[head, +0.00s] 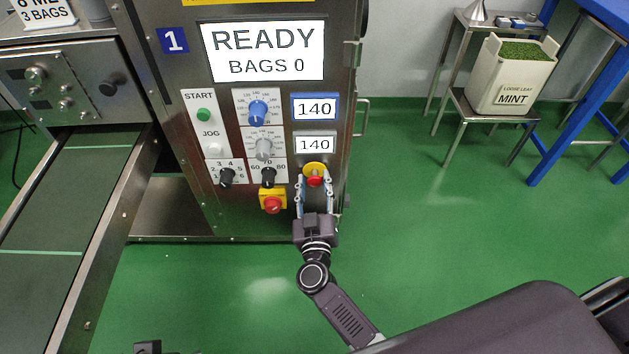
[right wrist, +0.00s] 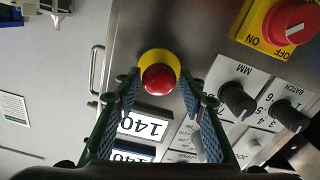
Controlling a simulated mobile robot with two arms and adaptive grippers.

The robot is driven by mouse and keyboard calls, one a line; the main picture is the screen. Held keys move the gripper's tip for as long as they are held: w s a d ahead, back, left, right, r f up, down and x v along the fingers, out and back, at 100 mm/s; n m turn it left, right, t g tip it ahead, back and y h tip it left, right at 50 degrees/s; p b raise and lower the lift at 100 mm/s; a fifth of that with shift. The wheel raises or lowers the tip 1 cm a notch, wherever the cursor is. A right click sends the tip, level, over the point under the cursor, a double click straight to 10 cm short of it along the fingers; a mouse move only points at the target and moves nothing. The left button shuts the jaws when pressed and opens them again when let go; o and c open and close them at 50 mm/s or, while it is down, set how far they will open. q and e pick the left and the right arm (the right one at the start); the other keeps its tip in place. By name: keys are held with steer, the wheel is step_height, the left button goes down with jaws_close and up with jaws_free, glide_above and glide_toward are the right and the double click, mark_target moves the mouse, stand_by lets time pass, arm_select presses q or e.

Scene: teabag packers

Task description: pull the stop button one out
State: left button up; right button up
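Stop button one is a red mushroom button (head: 314,181) on a yellow round base, low on the right of the front panel of machine 1 (head: 237,200). The red button (right wrist: 158,79) also shows in the right wrist view, near the middle. My right gripper (head: 314,184) is at the button from below, with one finger on each side of it. In the right wrist view its fingertips (right wrist: 159,80) are apart, and narrow gaps seem to show beside the red cap. Contact is not clear. My left gripper is not seen.
A red rotary switch on a yellow plate (head: 272,203) sits left of my right gripper, with black knobs (head: 268,178) above it. The display (head: 263,52) reads READY, BAGS 0. A conveyor (head: 60,200) stands left. A mint bin (head: 512,75) stands right. The green floor between is clear.

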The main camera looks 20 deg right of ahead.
steer(key=shift+o, duration=0.7)
steer(key=v, duration=1.2)
steer(key=shift+r, duration=0.1)
